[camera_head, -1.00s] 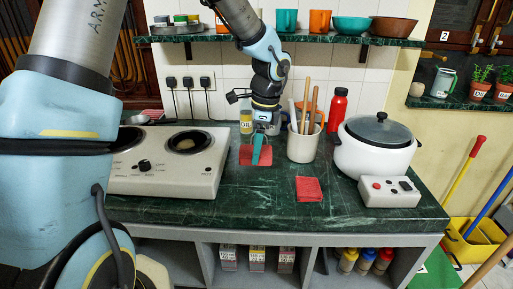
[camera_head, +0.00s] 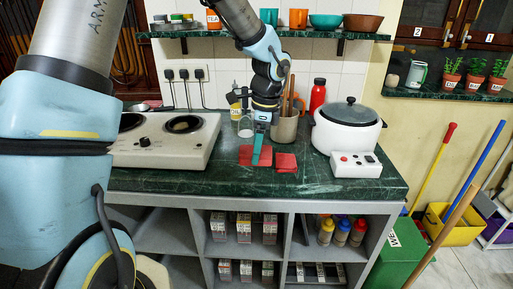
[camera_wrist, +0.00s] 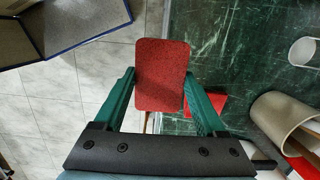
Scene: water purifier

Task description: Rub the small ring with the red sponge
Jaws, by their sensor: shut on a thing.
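My gripper (camera_head: 258,150) is shut on the red sponge (camera_head: 246,155), which hangs in front of the counter's worktop in the head view. In the wrist view the sponge (camera_wrist: 160,75) is a flat rectangle with dark specks, between the green fingers. The white hob (camera_head: 165,150) is on the left of the counter. Its smaller ring (camera_head: 183,125), on the right, is dark with a beige patch. The larger ring (camera_head: 130,120) is partly hidden by my arm. The sponge is right of the hob and apart from the small ring.
A red cloth (camera_head: 286,164) lies on the green counter (camera_head: 345,189), close to the sponge in the head view. Behind it stand a beige utensil pot (camera_head: 285,129), a glass jar (camera_head: 246,127) and a white cooker (camera_head: 346,132). A shelf (camera_head: 340,36) runs above.

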